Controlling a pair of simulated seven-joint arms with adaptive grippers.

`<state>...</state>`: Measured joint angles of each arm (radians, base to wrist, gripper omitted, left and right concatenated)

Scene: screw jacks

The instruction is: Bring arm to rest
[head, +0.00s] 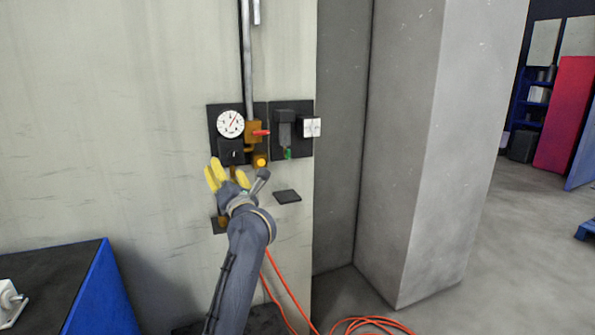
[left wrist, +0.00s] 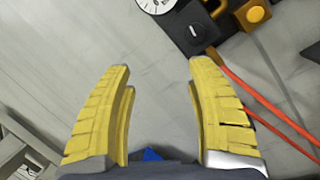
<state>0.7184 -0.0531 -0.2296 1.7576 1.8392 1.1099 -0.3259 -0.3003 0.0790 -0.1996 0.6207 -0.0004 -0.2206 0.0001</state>
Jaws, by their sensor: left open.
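My left gripper (head: 227,175) has yellow fingers and stands in front of the wall, just below the wall panel with the gauge. In the left wrist view its two fingers (left wrist: 160,95) are spread apart with nothing between them. The round white gauge (head: 230,123) sits on a black plate, with an orange-brown valve (head: 253,132) and red lever beside it. An orange knob (head: 260,161) is just above and right of the gripper; it also shows at the top of the left wrist view (left wrist: 255,12). My right gripper is not in view.
A second black panel (head: 287,120) with a white switch (head: 312,127) is to the right. A small dark ledge (head: 287,196) juts out below. Orange cable (head: 280,285) hangs to the floor. A blue-sided bench (head: 90,290) is at lower left. A concrete pillar (head: 410,150) stands right.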

